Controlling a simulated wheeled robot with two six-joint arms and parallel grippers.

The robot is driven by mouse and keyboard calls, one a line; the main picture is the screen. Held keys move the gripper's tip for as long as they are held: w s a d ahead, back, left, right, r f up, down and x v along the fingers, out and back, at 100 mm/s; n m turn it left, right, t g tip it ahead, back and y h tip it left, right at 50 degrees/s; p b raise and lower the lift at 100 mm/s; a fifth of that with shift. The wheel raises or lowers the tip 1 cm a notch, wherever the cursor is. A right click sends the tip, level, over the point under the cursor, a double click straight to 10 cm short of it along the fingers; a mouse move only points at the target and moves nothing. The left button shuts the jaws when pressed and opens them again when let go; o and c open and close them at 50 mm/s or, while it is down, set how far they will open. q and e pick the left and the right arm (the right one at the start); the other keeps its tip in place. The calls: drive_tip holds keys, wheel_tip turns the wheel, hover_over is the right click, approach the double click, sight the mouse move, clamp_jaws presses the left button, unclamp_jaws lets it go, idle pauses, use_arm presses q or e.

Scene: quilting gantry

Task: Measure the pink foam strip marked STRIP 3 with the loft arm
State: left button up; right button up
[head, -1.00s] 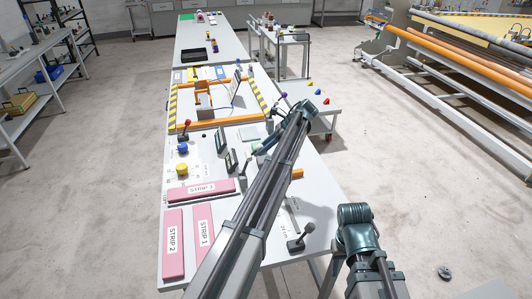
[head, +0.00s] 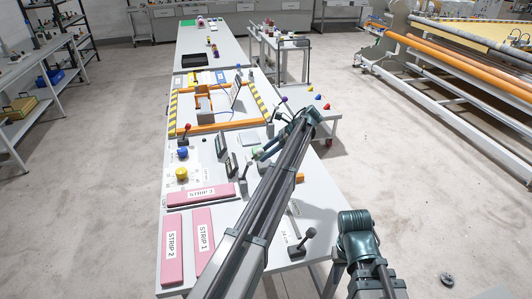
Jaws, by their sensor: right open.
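The pink foam strip marked STRIP 3 (head: 183,196) lies flat across the table in the head view. It lies behind two upright-running strips, STRIP 2 (head: 172,268) and STRIP 1 (head: 204,262). My left arm crosses the table diagonally, and its gripper (head: 262,153) is bent back leftward, beyond and to the right of STRIP 3. Its fingers are small and dark, so I cannot tell their opening. My right arm stands at the table's right edge, with its gripper out of view. I cannot identify the loft arm with certainty.
A black-knobbed lever (head: 309,233) stands at the front right of the table (head: 240,275). Blue (head: 183,154) and yellow (head: 181,174) knobs stand at the left. Dark upright panels (head: 232,167) stand mid-table. An orange frame (head: 215,127) with striped edges lies behind.

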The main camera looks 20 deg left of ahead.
use_arm(q)
drive_tip(key=p+v, duration=0.9)
drive_tip(key=v, duration=0.4)
drive_tip(key=shift+d+r, duration=0.25)
drive_tip(key=shift+r, duration=0.05)
drive_tip(key=shift+w, duration=0.15)
drive_tip(key=s+d+f+n+t+h+b, duration=0.1)
drive_tip(key=s+d+f+n+h+b, duration=0.1)
drive_tip(key=s, duration=1.1)
drive_tip(key=s+d+f+n+t+h+b, duration=0.1)
drive_tip(key=s+d+f+n, duration=0.4)
drive_tip(key=s, duration=0.9)
drive_tip(key=s+d+f+n+t+h+b, duration=0.1)
drive_tip(key=s+d+f+n+h+b, duration=0.2)
drive_tip(key=s+d+f, duration=0.4)
drive_tip(key=s+h+b, duration=0.1)
drive_tip(key=s, duration=0.5)
drive_tip(key=shift+s+d+f+n, duration=0.2)
drive_tip(key=shift+s+d+n, duration=0.1)
drive_tip(key=shift+d+n, duration=0.1)
drive_tip(key=shift+a, duration=0.1)
